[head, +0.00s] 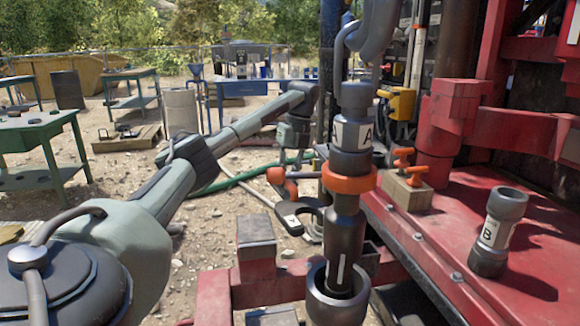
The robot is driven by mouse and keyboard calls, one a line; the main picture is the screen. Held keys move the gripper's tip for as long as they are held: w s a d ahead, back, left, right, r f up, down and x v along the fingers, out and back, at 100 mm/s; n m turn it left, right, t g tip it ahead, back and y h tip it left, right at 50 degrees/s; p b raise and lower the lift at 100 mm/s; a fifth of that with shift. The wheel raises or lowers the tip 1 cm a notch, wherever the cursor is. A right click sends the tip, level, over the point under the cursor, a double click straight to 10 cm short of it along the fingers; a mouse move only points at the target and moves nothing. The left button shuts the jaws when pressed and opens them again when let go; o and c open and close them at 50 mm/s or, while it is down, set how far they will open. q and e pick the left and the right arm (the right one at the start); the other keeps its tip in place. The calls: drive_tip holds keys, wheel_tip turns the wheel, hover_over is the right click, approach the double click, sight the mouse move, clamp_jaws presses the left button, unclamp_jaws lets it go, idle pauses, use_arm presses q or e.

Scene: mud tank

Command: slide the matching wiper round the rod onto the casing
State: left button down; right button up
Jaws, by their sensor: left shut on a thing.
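The rod (343,222) hangs upright with a white label A on its dark upper body and an orange collar (348,180) around it. Its lower end reaches into the open top of the dark casing (337,306). My left gripper (289,190) is left of the rod, with its fingers partly hidden. It is shut on a dark, fork-shaped wiper (311,213) with a small pale mark that I cannot read. The wiper is above the casing's rim level in the picture, its open side toward the rod. I cannot tell whether they touch. My right gripper is not in view.
A dark cylinder labelled B (497,232) stands on the red deck (440,232), near a wooden block (405,192) with orange handles. A red frame (215,296) is beside the casing. Green tables (38,135) with dark items stand at left. A green hose crosses the gravel.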

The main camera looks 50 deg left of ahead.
sight(296, 200)
use_arm(q)
drive_tip(key=shift+s+f, duration=0.15)
drive_tip(key=shift+f, duration=0.2)
drive_tip(key=shift+s+d+f, duration=0.2)
drive_tip(key=shift+d+f, duration=0.35)
drive_tip(key=shift+d, duration=0.3)
drive_tip(key=shift+s+d+f, duration=0.2)
drive_tip(key=shift+d+f, duration=0.3)
drive_tip(key=shift+d, duration=0.3)
drive_tip(key=shift+s+d+f, duration=0.2)
drive_tip(key=shift+d+f, duration=0.35)
drive_tip(key=shift+d, duration=0.3)
drive_tip(key=s+d, duration=0.2)
drive_tip(key=d, duration=0.7)
drive_tip(key=shift+s+f, duration=0.25)
drive_tip(key=shift+s, duration=0.05)
drive_tip(key=shift+d, duration=0.1)
drive_tip(key=shift+f, duration=0.5)
drive_tip(key=c, duration=1.4)
unclamp_jaws()
drive_tip(key=shift+o, duration=0.2)
